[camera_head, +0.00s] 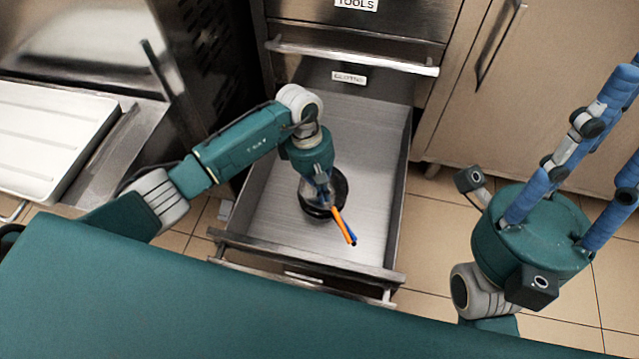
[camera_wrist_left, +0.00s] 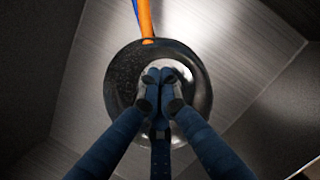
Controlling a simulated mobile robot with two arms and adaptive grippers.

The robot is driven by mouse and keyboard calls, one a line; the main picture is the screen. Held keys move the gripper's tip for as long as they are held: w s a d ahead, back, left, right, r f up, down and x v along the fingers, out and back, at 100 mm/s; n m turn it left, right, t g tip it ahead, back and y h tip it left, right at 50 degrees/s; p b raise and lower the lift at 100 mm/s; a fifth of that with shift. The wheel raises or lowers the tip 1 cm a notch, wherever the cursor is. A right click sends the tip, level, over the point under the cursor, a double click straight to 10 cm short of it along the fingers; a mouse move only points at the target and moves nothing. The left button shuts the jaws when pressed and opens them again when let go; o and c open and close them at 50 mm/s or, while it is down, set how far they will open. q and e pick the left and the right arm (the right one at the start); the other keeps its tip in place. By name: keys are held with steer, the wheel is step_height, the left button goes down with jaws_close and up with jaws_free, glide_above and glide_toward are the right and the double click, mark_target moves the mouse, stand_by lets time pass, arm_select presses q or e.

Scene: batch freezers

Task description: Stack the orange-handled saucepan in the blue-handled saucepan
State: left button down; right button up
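The orange-handled saucepan is a dark round pan in the open drawer; its orange handle (camera_head: 341,222) points toward the drawer front. The blue-handled saucepan's blue handle (camera_head: 350,233) lies right along and partly under the orange one. The two pans look nested, one dark round outline showing, but the lower pan is mostly hidden. In the left wrist view the orange handle (camera_wrist_left: 146,18) and the blue edge (camera_wrist_left: 136,10) run up together. My left gripper (camera_head: 322,190) points down over the pan, fingertips at its middle; its closure is unclear. My right gripper (camera_head: 612,150) is empty, fingers spread.
The pulled-out metal drawer (camera_head: 262,205) has walls around the pans and bare floor beside them. Above it are a bar handle (camera_head: 350,56) and a drawer labelled TOOLS (camera_head: 410,15). A white tray (camera_head: 45,135) stands at left. Tiled floor is clear at right.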

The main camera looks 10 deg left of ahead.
arm_select(q)
steer(key=shift+s+d+f, duration=0.1)
steer(key=shift+d+f, duration=0.1)
steer(key=shift+f, duration=0.45)
steer(key=shift+s+d, duration=0.15)
steer(key=shift+d, duration=0.2)
steer(key=shift+s+d, duration=0.3)
steer(key=shift+d, duration=0.15)
